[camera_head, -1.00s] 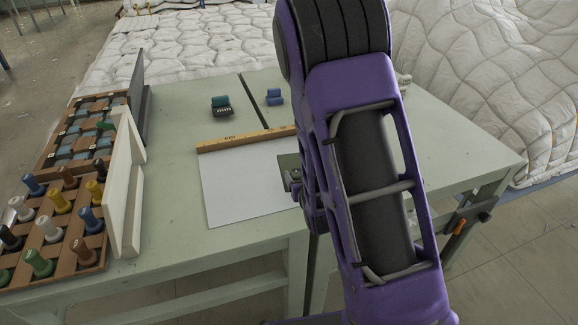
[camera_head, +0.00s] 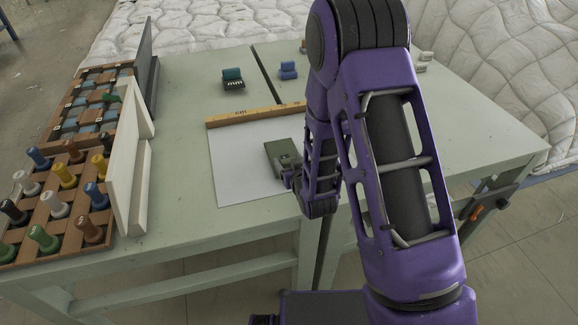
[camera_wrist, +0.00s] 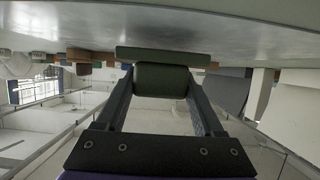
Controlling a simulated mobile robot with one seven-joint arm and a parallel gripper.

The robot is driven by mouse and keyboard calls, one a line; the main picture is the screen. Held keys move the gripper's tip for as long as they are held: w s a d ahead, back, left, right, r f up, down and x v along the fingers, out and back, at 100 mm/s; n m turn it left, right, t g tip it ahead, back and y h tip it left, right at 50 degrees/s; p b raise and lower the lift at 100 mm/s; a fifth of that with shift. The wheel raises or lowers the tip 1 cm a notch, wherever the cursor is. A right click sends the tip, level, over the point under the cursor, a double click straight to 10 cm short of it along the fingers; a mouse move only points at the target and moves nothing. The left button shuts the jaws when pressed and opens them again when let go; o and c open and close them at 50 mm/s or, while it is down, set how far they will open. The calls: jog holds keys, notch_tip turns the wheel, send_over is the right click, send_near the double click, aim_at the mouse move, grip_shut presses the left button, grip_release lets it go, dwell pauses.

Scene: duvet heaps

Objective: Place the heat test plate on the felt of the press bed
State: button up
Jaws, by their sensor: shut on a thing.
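The heat test plate is a flat olive-green plate (camera_head: 280,150) with a rounded dark green grip (camera_wrist: 160,80) on it. My gripper (camera_head: 287,178) is shut on this grip, with one finger on each side in the wrist view. The plate is over the right part of a pale flat sheet (camera_head: 235,175), which looks like the felt of the press bed. A wooden strip (camera_head: 240,117) runs along the sheet's far edge. The plate looks level and very low; I cannot tell whether it touches the sheet. My arm hides the sheet's right side.
On the pale green table (camera_head: 185,190), a wooden rack of coloured pegs (camera_head: 60,205) and upright white boards (camera_head: 130,180) stand at left. A dark teal block (camera_head: 233,78) and blue rolls (camera_head: 288,70) lie behind the strip. Quilted duvets (camera_head: 500,70) lie beyond.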

jog(key=shift+f, duration=0.8)
jog(key=shift+f, duration=0.15)
jog(key=o, duration=1.5)
jog(key=shift+c, duration=0.2)
jog(key=shift+r, duration=0.2)
